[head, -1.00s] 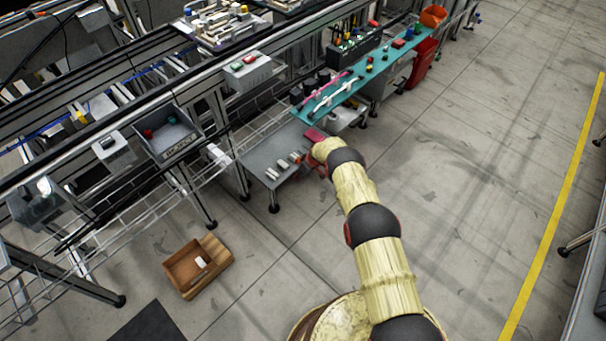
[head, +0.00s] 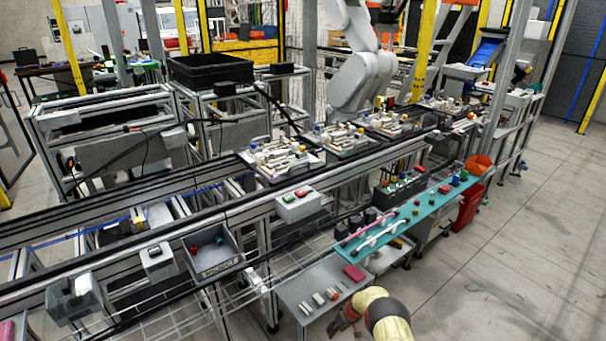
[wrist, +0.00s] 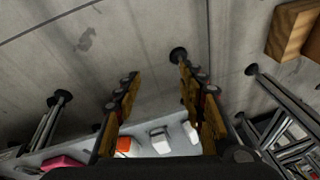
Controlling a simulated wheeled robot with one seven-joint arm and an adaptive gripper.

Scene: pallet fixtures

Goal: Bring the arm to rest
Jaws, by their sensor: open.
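My gripper (head: 345,320) is at the bottom of the head view, beside the front right part of a low grey shelf (head: 292,290). My pale yellow arm runs out of the picture below it. In the wrist view my gripper (wrist: 158,82) has its two fingers spread wide, with nothing held between them. Beyond the fingers are grey floor and the shelf edge, with white pieces (wrist: 160,140) and an orange piece (wrist: 124,146) lying on the shelf. Most of my arm is out of view.
A red block (head: 354,273) lies on the shelf near my gripper. A teal board (head: 420,215) with small coloured parts stands behind, with a red bin (head: 468,207) at its right end. A wooden box (wrist: 290,30) shows in the wrist view. Open floor (head: 500,285) lies to the right.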

